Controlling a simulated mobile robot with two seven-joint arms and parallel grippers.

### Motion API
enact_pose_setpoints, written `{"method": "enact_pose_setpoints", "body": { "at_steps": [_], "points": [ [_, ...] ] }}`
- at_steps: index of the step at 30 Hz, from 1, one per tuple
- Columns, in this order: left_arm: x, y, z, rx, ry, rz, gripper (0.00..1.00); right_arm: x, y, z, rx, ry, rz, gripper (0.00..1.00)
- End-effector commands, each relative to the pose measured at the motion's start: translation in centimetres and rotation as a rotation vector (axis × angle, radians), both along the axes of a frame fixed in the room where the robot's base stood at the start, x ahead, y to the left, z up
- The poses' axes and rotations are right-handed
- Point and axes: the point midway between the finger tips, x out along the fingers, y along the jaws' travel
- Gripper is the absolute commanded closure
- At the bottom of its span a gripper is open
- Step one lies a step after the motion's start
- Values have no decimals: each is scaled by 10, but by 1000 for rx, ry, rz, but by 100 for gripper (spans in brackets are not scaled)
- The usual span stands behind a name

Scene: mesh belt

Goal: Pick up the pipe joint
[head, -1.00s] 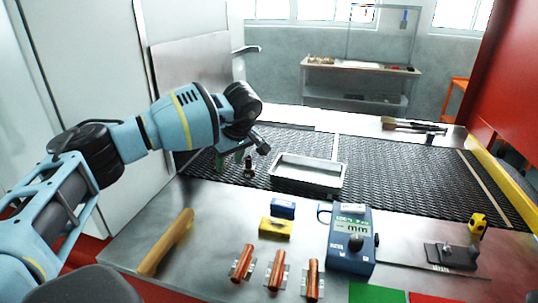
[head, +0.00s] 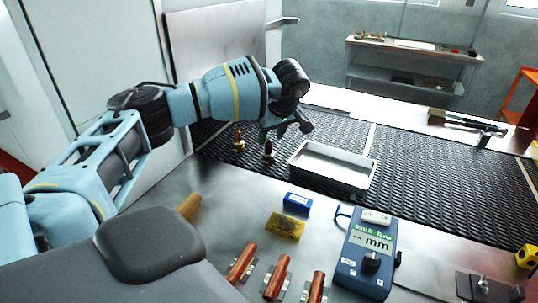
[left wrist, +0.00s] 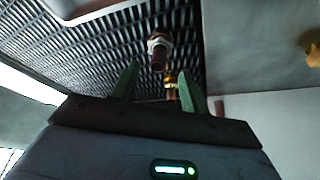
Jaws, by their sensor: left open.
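Two small upright fittings stand on the mesh belt; I cannot tell which one is the pipe joint. One has a silvery collar and dark reddish top (head: 269,150); it also shows in the left wrist view (left wrist: 160,45). The other has a brass-coloured base (head: 238,143) and stands to its left; it also shows in the left wrist view (left wrist: 171,84). My left gripper (head: 272,134) is open and empty above and close to them. Its green fingers (left wrist: 158,69) frame the fittings in the wrist view, with no clear contact. My right gripper is out of view.
A metal tray (head: 334,177) lies on the belt (head: 420,175), right of the fittings. On the steel table in front are a blue block (head: 297,203), a yellow block (head: 286,226), several copper-coloured pipes (head: 277,276) and a blue meter (head: 366,258). A wall panel stands behind my arm.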

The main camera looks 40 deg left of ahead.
Motion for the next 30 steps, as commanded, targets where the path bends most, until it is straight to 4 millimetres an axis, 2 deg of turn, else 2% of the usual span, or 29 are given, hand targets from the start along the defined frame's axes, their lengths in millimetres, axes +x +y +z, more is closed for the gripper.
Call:
{"method": "enact_pose_setpoints", "body": {
  "at_steps": [4,15,23,30],
  "points": [
    [1,2,-4,1,-1,1,55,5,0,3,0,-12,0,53],
    [6,18,-45,0,0,0,55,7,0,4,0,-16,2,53],
    [6,19,-47,1,-1,0,55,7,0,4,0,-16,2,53],
    [6,19,-47,1,-1,0,84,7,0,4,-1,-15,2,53]
  ]
}}
